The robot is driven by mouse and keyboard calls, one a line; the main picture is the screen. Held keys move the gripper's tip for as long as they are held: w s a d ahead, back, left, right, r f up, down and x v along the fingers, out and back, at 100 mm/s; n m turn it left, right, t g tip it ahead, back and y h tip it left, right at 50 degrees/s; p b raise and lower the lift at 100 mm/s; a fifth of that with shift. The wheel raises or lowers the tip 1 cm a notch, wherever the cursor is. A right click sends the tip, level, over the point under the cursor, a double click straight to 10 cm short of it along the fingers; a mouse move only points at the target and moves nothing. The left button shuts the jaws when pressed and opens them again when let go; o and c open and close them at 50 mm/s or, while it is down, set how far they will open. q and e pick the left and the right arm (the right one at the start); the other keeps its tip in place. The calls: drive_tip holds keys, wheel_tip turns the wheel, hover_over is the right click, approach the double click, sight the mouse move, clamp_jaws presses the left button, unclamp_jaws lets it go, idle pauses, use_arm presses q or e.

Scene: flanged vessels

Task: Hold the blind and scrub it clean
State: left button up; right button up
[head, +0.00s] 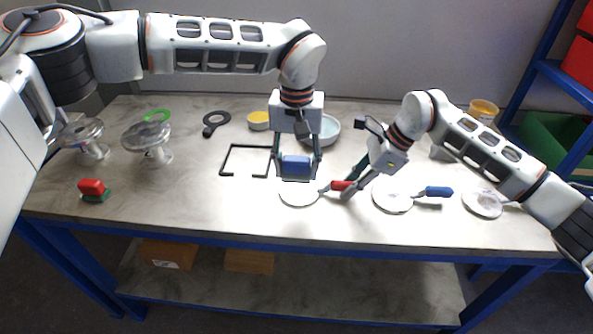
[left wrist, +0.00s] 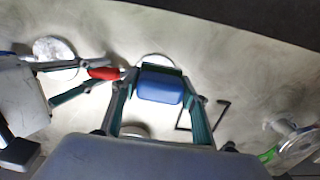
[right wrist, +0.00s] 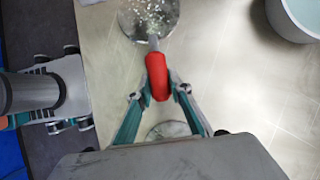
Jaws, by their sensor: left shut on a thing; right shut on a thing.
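The blind with the red handle is a pale round disc (head: 299,194) at the table's front middle. Its red handle (head: 342,186) is in my right gripper (head: 350,190), which is shut on it. In the right wrist view the disc (right wrist: 150,20) looks speckled, and the red handle (right wrist: 157,77) is between the fingers. My left gripper (head: 297,172) is shut on a blue scrubber block (head: 296,167), also in the left wrist view (left wrist: 160,86). The block is over the disc's far edge and hides part of it; I cannot tell whether they touch.
A blue-handled disc (head: 392,197) and another disc (head: 482,203) lie to the right. A black square outline (head: 230,160) is left of my left gripper. Flanged vessels (head: 148,142) and a red-and-green brush (head: 93,189) are at left. A pale blue bowl (head: 327,130) stands behind.

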idle(0.3)
drive_tip(key=o, duration=1)
drive_tip(key=shift+o, duration=0.2)
drive_tip(key=v, duration=1.2)
